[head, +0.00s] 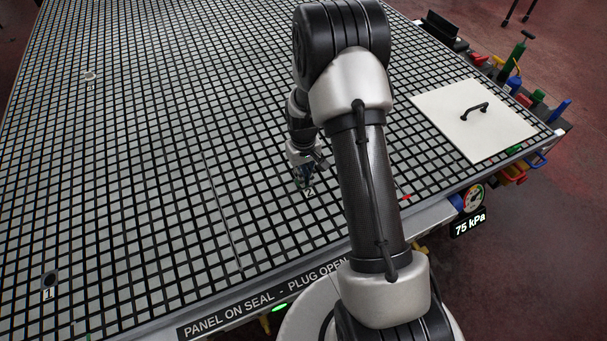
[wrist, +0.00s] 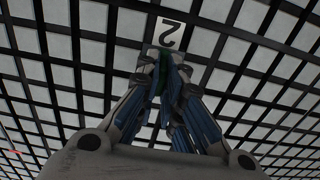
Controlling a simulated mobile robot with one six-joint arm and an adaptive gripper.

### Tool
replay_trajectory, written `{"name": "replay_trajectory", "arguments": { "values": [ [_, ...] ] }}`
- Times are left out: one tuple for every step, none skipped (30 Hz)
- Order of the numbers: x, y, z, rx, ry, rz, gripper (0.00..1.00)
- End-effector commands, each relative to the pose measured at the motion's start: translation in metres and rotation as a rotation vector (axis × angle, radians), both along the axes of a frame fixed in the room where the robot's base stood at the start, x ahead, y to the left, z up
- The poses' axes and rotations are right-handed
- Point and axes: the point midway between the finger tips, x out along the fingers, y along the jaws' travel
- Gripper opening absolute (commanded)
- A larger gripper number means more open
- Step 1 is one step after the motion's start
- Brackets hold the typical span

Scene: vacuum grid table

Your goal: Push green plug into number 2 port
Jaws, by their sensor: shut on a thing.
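My gripper (head: 303,178) points down at the grid table beside the label for number 2 (head: 310,192). In the wrist view my gripper (wrist: 165,72) has its blue-padded fingers closed together. A dark green piece, the green plug (wrist: 165,62), shows between the fingertips, mostly hidden by them. The white number 2 label (wrist: 170,33) lies just past the fingertips, upside down in that view. The number 2 port itself is hidden under the fingers. I cannot tell whether the plug is in it or just above it.
The black-and-grey grid table (head: 150,180) is mostly bare. A dark port (head: 50,281) labelled 1 is at lower left; another marked spot (head: 90,76) is at upper left. A white panel with a black handle (head: 475,118) lies at right. The readout (head: 470,222) says 75 kPa.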

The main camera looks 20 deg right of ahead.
Motion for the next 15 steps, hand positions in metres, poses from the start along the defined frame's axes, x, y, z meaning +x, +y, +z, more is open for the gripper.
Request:
{"name": "replay_trajectory", "arguments": {
  "values": [
    [0.0001,0.0000,-0.0016,0.000,0.000,0.000,0.00],
    [0.0001,0.0000,-0.0018,0.000,0.000,0.000,0.00],
    [0.0001,0.0000,-0.0018,0.000,0.000,0.000,0.00],
    [0.0001,0.0000,-0.0017,0.000,0.000,0.000,0.00],
    [0.0001,0.0000,-0.0015,0.000,0.000,0.000,0.00],
    [0.0001,0.0000,-0.0014,0.000,0.000,0.000,0.00],
    [0.0001,0.0000,-0.0014,0.000,0.000,0.000,0.00],
    [0.0001,0.0000,-0.0014,0.000,0.000,0.000,0.00],
    [0.0001,0.0000,-0.0013,0.000,0.000,0.000,0.00],
    [0.0001,0.0000,-0.0013,0.000,0.000,0.000,0.00],
    [0.0001,0.0000,-0.0013,0.000,0.000,0.000,0.00],
    [0.0001,0.0000,-0.0013,0.000,0.000,0.000,0.00],
    [0.0001,0.0000,-0.0013,0.000,0.000,0.000,0.00],
    [0.0001,0.0000,-0.0013,0.000,0.000,0.000,0.00],
    [0.0001,0.0000,-0.0013,0.000,0.000,0.000,0.10]
  ]
}}
